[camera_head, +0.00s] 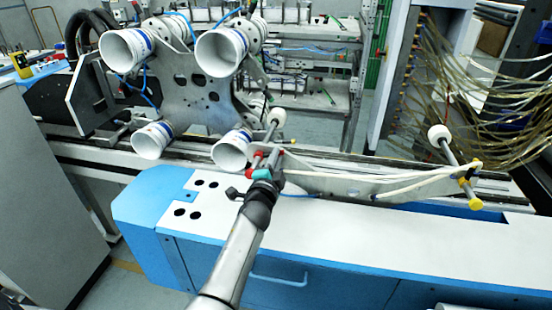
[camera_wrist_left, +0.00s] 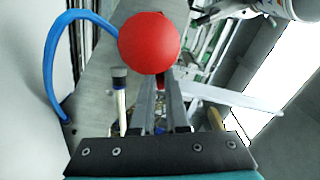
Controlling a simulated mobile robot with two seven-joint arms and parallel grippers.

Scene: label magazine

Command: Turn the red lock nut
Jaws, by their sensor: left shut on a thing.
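The red lock nut (camera_head: 256,160) sits at the front of the metal bracket in the middle of the head view, small and partly covered by my gripper. In the left wrist view the red lock nut (camera_wrist_left: 149,42) shows as a round red disc at the far end of the fingers. My left gripper (camera_head: 266,168) reaches up to it from the front, over the white-topped blue cabinet. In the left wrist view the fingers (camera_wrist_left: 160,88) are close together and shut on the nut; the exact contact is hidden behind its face. My right gripper is not in view.
The bracket (camera_head: 345,183) runs right from the nut with a pale hose. A white roller (camera_head: 439,132) on a rod stands at right. White cups (camera_head: 230,150) on a metal plate are close behind my gripper. A blue hose (camera_wrist_left: 52,60) curves beside the nut. The cabinet top (camera_head: 400,235) is mostly clear.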

